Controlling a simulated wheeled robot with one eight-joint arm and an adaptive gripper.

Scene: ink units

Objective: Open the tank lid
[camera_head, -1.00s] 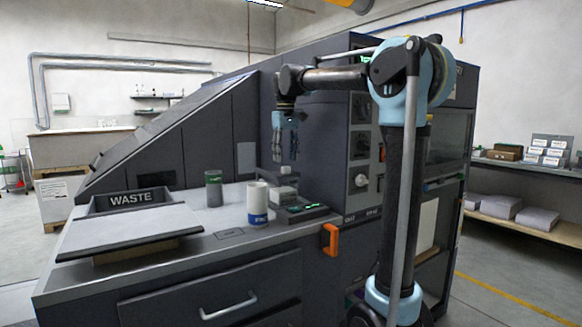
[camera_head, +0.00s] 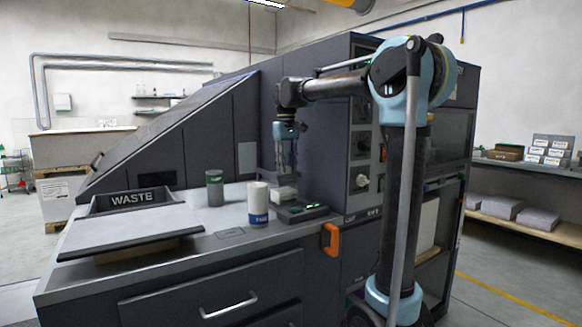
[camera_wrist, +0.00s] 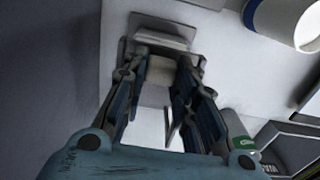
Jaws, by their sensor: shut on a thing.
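My gripper (camera_head: 286,172) hangs fingers down over the counter, beside the dark cabinet. In the wrist view its two fingers (camera_wrist: 166,62) are closed in on a pale grey block-like piece (camera_wrist: 155,72), which looks like the tank lid or its grip. A grey flat part (camera_wrist: 160,36) lies just beyond the fingertips. In the head view a small light grey block (camera_head: 283,194) sits under the fingers. The fingers hide part of the held piece, and I cannot tell whether it is raised.
A white cup with a blue band (camera_head: 258,204) and a grey can with a green label (camera_head: 215,188) stand close by. A dark device (camera_head: 302,212) lies beside the cup. The waste bin (camera_head: 140,199) is at the left. An orange handle (camera_head: 331,241) juts from the front.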

